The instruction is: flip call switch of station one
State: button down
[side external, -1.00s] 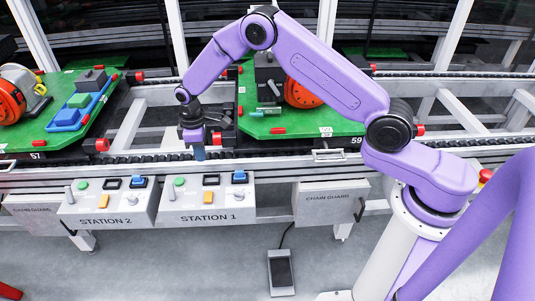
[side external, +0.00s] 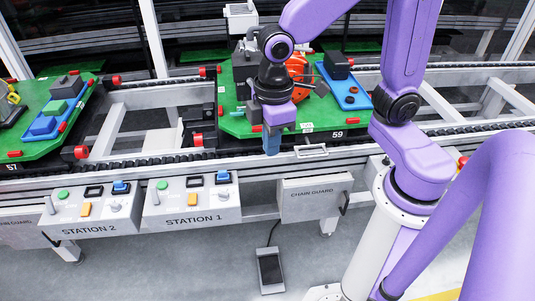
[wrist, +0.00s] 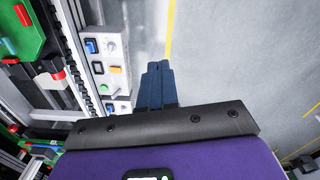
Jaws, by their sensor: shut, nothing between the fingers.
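The grey station 1 box (side external: 177,227) hangs on the front of the conveyor, left of centre in the side view. On its top are a lever (side external: 155,195), a green button (side external: 162,185), a black window, an orange button (side external: 193,209), a knob and a blue rocker switch (side external: 223,177). Their small labels are unreadable. My gripper (side external: 271,150) is shut and empty, with its blue fingers pointing down, right of the box and apart from it. In the wrist view the shut fingers (wrist: 158,70) are right of the box's blue rocker (wrist: 91,46).
The similar station 2 box (side external: 75,231) stands just left. The chain guard (side external: 312,198) is to the right. Pallet 59 (side external: 235,124) with its parts lies behind my gripper, and pallet 57 (side external: 60,145) at far left. A foot pedal (side external: 270,270) rests on the floor.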

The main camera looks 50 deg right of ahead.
jog(key=s+d+n, duration=0.1)
jog(key=s+d, duration=0.6)
jog(key=s, duration=0.3)
jog(key=shift+s+r, duration=0.3)
jog(key=shift+r, duration=0.1)
jog(key=c, duration=1.4)
grip_release()
jog(key=shift+s+d, duration=0.2)
jog(key=shift+s, duration=0.05)
jog(key=o, duration=0.5)
jog(key=shift+s, duration=0.1)
jog(key=shift+o, duration=0.3)
jog(key=w+a+m, duration=0.6)
jog(key=w+a, duration=0.2)
jog(key=w, duration=0.4)
jog(key=shift+w+f, duration=0.4)
jog(key=shift+f, duration=0.05)
jog(key=m, duration=1.6)
send_over(193, 193)
notch_tip(193, 193, down, 18)
notch_tip(193, 193, down, 17)
jog(key=shift+a, duration=0.1)
jog(key=shift+c, duration=0.3)
